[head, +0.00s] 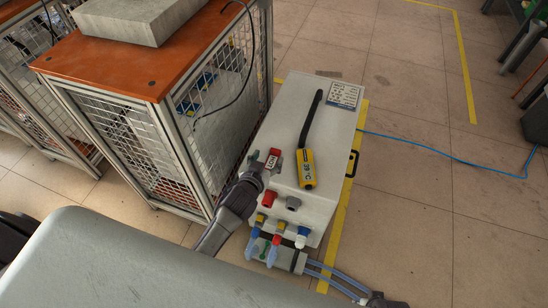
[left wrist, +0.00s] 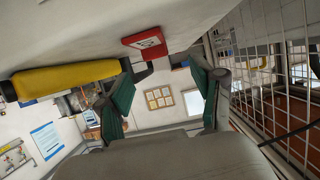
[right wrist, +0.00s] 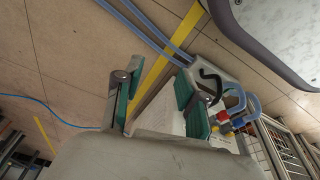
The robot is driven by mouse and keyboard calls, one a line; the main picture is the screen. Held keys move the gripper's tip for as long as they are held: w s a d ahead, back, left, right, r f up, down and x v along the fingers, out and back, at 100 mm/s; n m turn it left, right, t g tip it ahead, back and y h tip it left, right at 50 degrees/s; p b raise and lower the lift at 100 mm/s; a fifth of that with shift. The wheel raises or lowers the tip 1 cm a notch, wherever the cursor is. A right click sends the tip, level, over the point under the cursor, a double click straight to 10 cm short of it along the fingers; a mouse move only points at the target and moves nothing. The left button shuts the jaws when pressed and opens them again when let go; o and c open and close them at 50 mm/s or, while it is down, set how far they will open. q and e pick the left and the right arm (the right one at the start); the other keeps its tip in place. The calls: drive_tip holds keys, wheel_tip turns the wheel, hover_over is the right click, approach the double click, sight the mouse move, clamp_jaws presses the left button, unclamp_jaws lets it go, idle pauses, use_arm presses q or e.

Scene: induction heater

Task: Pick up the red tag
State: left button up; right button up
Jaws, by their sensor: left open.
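The red tag (head: 272,159), a small red piece with a white label, is on top of the white heater box (head: 327,130), near its left edge. My left gripper (head: 262,166) is open at the tag, on its near-left side. In the left wrist view the tag (left wrist: 146,42) shows just beyond the tips of the open left gripper (left wrist: 163,66), nearer one finger. Contact cannot be told. My right gripper (right wrist: 155,90) is open and empty in the right wrist view; in the head view only a dark part of that arm shows at the bottom edge.
Coloured connectors (head: 293,203) and hoses (head: 335,282) are on the box front. A caged cart with an orange top (head: 110,62) stands close on the left.

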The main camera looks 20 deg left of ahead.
sight(275, 152)
use_arm(q)
drive_tip(key=x, duration=0.1)
drive_tip(key=b+x, duration=0.1)
drive_tip(key=x, duration=0.2)
drive_tip(key=shift+w+d+f+b, duration=0.25)
drive_tip(key=shift+d+f+b, duration=0.05)
drive_tip(key=shift+f, duration=0.1)
drive_tip(key=shift+w, duration=0.2)
drive_tip(key=c, duration=1)
use_arm(e)
drive_tip(key=r, duration=0.2)
drive_tip(key=w+r, duration=0.1)
drive_tip(key=r, duration=0.2)
drive_tip(key=shift+w+a+r, duration=0.1)
drive_tip(key=shift+w+r, duration=0.2)
drive_tip(key=shift+w, duration=0.1)
